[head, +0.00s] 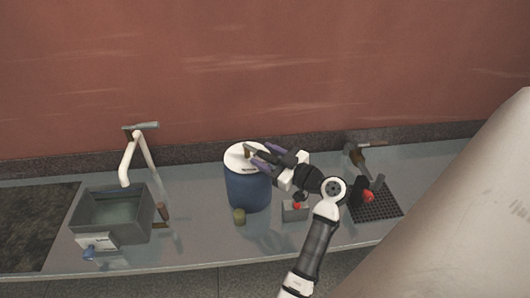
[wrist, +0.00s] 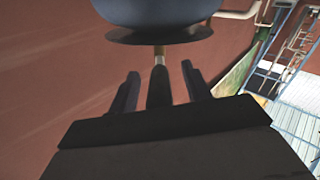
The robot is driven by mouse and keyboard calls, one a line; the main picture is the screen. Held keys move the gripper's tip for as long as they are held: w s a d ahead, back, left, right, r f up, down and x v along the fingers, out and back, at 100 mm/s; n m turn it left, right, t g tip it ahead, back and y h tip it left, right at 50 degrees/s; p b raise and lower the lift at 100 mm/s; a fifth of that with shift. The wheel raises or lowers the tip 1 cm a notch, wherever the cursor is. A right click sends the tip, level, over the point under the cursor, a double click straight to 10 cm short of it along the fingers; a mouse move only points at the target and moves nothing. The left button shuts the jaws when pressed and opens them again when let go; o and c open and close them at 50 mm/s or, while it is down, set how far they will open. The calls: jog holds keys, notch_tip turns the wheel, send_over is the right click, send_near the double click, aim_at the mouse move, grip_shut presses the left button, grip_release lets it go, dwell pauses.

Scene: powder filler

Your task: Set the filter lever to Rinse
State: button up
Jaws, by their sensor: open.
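A blue canister (head: 248,188) with a round white lid (head: 236,161) stands upright on the counter. A short brownish lever (head: 247,153) rises from the lid; I read it as the filter lever. My gripper (head: 253,152) reaches over the lid from the right, its fingers around the lever. In the wrist view my open gripper (wrist: 160,70) has the lever's stem (wrist: 159,52) between its fingers, with gaps on both sides. The blue canister (wrist: 160,10) and its dark-looking rim fill the top of that view. No Rinse mark is readable, so I cannot tell the lever's setting.
A grey sink (head: 112,215) with a white spout (head: 138,155) is at left. A grey box with a red knob (head: 296,206) and a black grate (head: 378,206) lie to the right. The wall is behind.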

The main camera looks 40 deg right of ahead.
jog(key=shift+w, duration=0.25)
grip_shut()
jog(key=shift+a, duration=0.1)
